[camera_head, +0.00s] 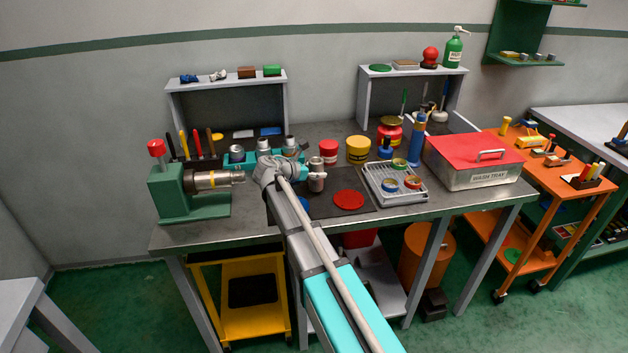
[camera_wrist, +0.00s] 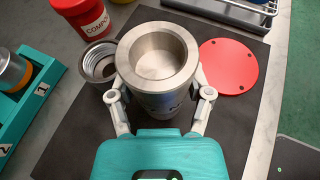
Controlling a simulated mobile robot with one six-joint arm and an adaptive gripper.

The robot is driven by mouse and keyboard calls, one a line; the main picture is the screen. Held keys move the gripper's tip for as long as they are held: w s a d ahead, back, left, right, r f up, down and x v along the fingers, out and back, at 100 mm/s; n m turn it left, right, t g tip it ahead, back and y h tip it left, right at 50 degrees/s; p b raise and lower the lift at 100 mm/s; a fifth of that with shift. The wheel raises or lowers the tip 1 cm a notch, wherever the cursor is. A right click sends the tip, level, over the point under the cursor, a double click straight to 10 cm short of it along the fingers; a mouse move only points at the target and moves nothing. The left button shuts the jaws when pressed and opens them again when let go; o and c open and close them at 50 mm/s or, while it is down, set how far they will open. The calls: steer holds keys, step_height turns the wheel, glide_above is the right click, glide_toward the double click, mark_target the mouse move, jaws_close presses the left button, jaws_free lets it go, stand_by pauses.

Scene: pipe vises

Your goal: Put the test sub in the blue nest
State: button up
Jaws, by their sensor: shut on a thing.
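My gripper (camera_wrist: 160,104) is shut on the test sub (camera_wrist: 157,58), a grey metal cylinder with a thick rim and a hollow top, standing roughly upright between the fingers. In the head view the test sub (camera_head: 317,181) is over the dark mat, to the right of my wrist. I cannot tell whether it touches the mat. A blue patch (camera_head: 304,203), apparently the blue nest, shows on the mat below the gripper, partly hidden by my arm. It does not show in the wrist view.
A red disc (camera_head: 348,200) lies on the mat. A threaded metal ring (camera_wrist: 98,62) stands close to the test sub. A teal rack (camera_wrist: 28,105), a red tub (camera_head: 328,150) and a grey tray (camera_head: 395,196) surround the mat. A green vise (camera_head: 180,195) is at left.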

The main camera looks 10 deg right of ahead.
steer(key=shift+f+b, duration=0.45)
steer(key=shift+f, duration=0.25)
steer(key=o, duration=1.3)
steer(key=shift+f, duration=0.1)
steer(key=shift+s+a+r+p, duration=0.25)
steer(key=shift+a+r+p, duration=0.1)
steer(key=shift+a+r, duration=0.1)
steer(key=shift+p+v, duration=2)
steer(key=shift+v, duration=3.45)
steer(key=shift+w+f, duration=0.1)
